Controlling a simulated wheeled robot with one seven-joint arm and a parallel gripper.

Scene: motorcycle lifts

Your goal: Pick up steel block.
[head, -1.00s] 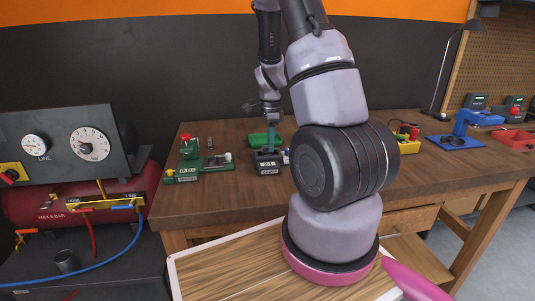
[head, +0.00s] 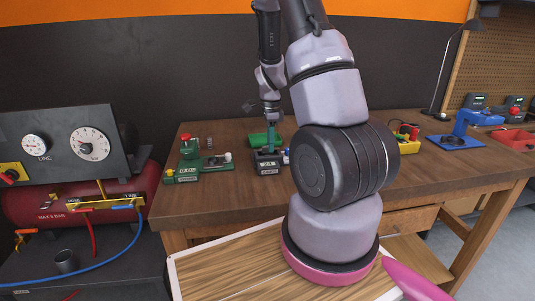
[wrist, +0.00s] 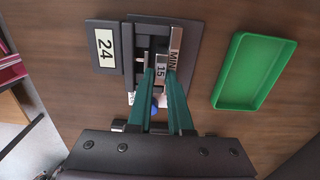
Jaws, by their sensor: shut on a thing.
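The steel block (wrist: 161,66) is a small silver piece marked 15. In the wrist view it sits in a dark grey fixture (wrist: 128,60) with a label reading 24, beside a silver strip with lettering. My gripper (wrist: 161,76) has teal fingers, which are shut on the block from its two sides. The block is still at the fixture; I cannot tell whether it is lifted off its seat. In the head view my gripper (head: 271,139) points down at the fixture (head: 267,167) on the wooden bench, and the block is too small to make out.
A green tray (wrist: 254,71), empty, lies right of the fixture in the wrist view and behind it in the head view (head: 262,140).

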